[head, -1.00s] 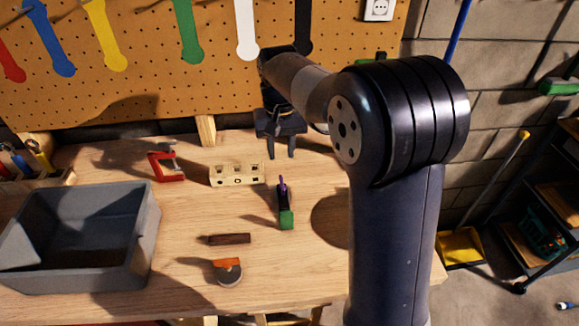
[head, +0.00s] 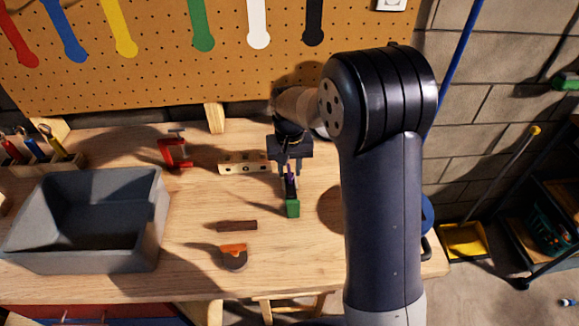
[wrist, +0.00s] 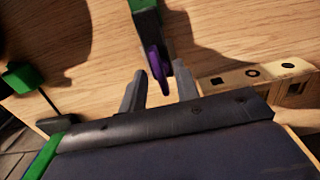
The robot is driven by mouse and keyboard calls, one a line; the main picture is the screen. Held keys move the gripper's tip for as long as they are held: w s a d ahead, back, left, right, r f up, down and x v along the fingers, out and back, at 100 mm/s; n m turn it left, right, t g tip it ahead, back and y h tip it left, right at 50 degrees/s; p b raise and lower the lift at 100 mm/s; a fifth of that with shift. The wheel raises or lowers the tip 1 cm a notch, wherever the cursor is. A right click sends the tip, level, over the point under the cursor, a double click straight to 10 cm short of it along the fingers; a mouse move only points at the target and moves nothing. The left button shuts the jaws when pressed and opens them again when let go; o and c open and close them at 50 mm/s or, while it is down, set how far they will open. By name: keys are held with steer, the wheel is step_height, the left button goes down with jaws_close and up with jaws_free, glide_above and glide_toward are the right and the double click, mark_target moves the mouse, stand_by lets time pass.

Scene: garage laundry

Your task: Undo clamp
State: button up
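A small clamp-like tool with a green end (head: 293,209) and a purple handle (wrist: 157,62) lies on the workbench. My gripper (head: 290,170) is low over its handle end. In the wrist view my gripper (wrist: 159,88) is open, with one grey finger on each side of the purple handle. I cannot tell whether either finger touches it. A red C-shaped clamp (head: 175,152) stands farther back left on the bench, apart from my gripper.
A pale block with holes (head: 246,164) sits just left of my gripper. A brown bar (head: 237,226), an orange-and-grey tool (head: 234,257) and a grey bin (head: 88,262) are on the bench. The wrist view shows a green-and-black object (wrist: 22,78). A pegboard (head: 165,70) rises behind.

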steer(key=shift+c, duration=0.2)
jaws_close()
steer(key=shift+n, duration=0.4)
steer(key=n, duration=0.5)
steer(key=shift+n, duration=0.3)
steer(key=n, duration=0.6)
steer(key=shift+s+f+b, duration=0.1)
steer(key=shift+s+b, duration=0.05)
steer(key=shift+b, duration=0.15)
stand_by(1.0)
